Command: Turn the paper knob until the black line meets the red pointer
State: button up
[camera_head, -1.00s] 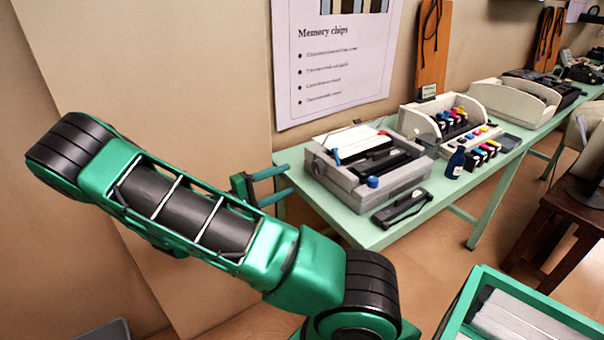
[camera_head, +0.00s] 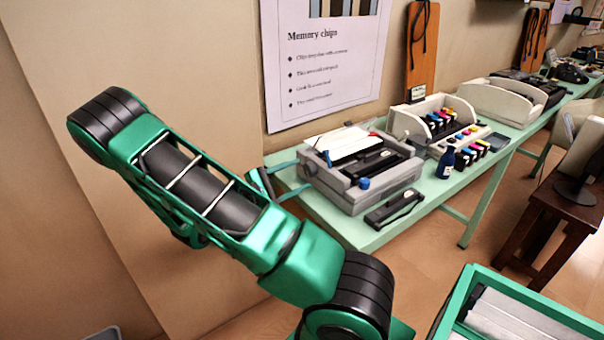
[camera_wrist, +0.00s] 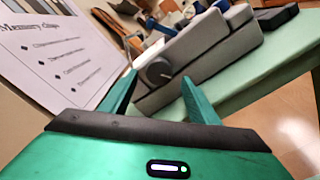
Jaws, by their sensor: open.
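The grey printer (camera_head: 385,190) sits on the pale green table with white paper (camera_head: 340,143) in its top; the printer also shows in the wrist view (camera_wrist: 205,50). A dark round paper knob (camera_wrist: 158,71) is on the printer's near end in the wrist view, between and ahead of my fingertips. I cannot make out the black line or the red pointer on it. My gripper (camera_wrist: 160,80) is open and empty, with one finger on each side of the knob in the picture; contact is not visible. In the head view my gripper (camera_head: 294,178) is at the printer's left end.
A blue knob (camera_head: 364,183) is on the printer's front. A black cartridge (camera_head: 394,208) lies before the printer. A dark blue bottle (camera_head: 446,165) and ink cartridges stand to its right. A poster (camera_head: 325,75) hangs on the wall behind. The table's left corner is bare.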

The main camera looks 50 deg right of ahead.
aim_at(307, 171)
jog(key=shift+x, duration=1.55)
jog(key=c, duration=1.1)
jog(key=shift+m, duration=0.3)
jog(key=o, duration=1.1)
